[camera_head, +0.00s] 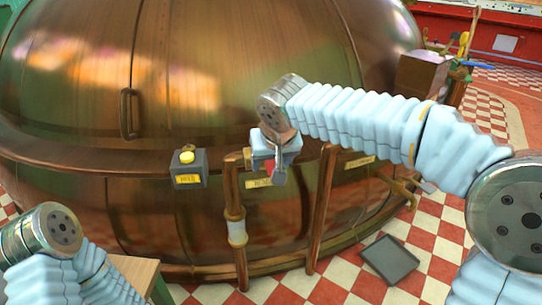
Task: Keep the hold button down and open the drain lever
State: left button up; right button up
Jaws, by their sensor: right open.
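The hold button (187,157) is a yellow knob on top of a small dark box with a yellow label, on the front of the copper kettle (85,215). No gripper is at it. My right gripper (279,176) points down in front of the kettle, between two upright copper pipes, close to a yellow label (258,183). It is open, and I see nothing held in it. I cannot make out the drain lever for sure; the gripper may hide it. My left arm shows at the lower left, but its gripper is out of view.
A vertical handle (126,113) sits on the kettle's upper shell. A brass tap (399,187) sticks out at the right. A dark tray (390,259) lies on the red and white checkered floor. A brown box (421,75) stands behind at the right.

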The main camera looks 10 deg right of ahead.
jog(key=shift+f, duration=0.15)
notch_tip(320, 180, up, 10)
jog(key=p, duration=0.8)
jog(key=shift+s, duration=0.1)
